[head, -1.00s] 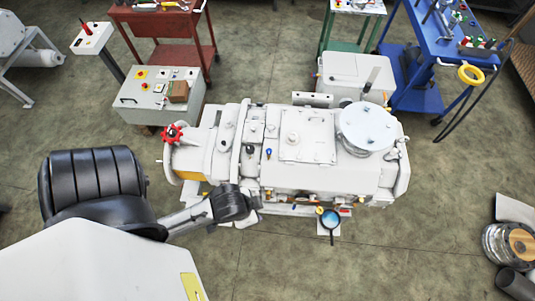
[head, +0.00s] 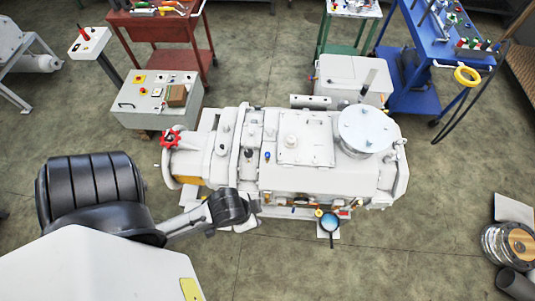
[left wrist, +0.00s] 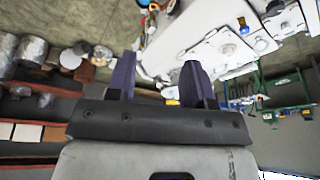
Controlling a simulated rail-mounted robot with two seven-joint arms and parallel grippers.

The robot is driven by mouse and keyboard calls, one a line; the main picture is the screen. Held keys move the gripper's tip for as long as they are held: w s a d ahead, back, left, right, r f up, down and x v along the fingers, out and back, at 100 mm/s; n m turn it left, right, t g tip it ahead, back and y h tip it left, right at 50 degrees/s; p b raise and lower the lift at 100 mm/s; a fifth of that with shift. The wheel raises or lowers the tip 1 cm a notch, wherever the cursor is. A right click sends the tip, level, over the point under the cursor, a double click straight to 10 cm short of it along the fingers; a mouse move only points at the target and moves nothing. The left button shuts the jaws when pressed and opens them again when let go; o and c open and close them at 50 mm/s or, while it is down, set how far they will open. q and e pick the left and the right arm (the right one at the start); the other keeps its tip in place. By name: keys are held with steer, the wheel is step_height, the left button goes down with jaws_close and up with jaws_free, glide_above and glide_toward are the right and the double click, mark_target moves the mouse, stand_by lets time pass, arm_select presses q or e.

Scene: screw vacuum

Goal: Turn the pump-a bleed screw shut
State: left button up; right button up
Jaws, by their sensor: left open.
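A large white vacuum pump (head: 310,178) lies across the middle of the head view. That blue fitting also shows in the left wrist view (left wrist: 243,25). I cannot tell which small part is the bleed screw. My left arm's dark wrist (head: 231,206) is at the pump's near left side; its fingertips are hidden there. In the left wrist view my left gripper (left wrist: 158,72) is open, with two apart purple-dark fingers and nothing between them. My right gripper is not in view.
A round magnifier-like disc (head: 329,222) stands at the pump's near edge. A grey control box (head: 140,101), a red cart (head: 165,28) and a blue cart (head: 425,80) stand behind. Spools (head: 508,244) lie at right. The near floor at centre right is clear.

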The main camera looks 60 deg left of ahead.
arm_select(q)
steer(key=shift+o, duration=0.8)
steer(key=w+t+b, duration=0.1)
steer(key=w+b, duration=0.1)
steer(key=w, duration=0.4)
steer(key=shift+w+a+r+t+b, duration=0.2)
steer(key=shift+a+r+t+b, duration=0.15)
steer(key=shift+t, duration=0.05)
steer(key=w+a+r+m+t+y+b, duration=0.1)
steer(key=w+a+r+m+t+b, duration=0.15)
steer(key=w, duration=0.45)
steer(key=w+a+r+m+t+y+b, duration=0.1)
steer(key=w+r+t+b, duration=0.1)
steer(key=w+r+b, duration=0.35)
steer(key=w+a+f+m+y+b, duration=0.1)
steer(key=w+a+f+m+b, duration=0.2)
steer(key=w, duration=0.5)
steer(key=n+g+h+b, duration=0.25)
steer(key=n+g, duration=0.75)
steer(key=n, duration=1.2)
glide_above(267, 154)
step_height(267, 154, down, 17)
step_height(267, 154, down, 14)
steer(key=shift+w+r, duration=0.1)
steer(key=shift+r, duration=0.1)
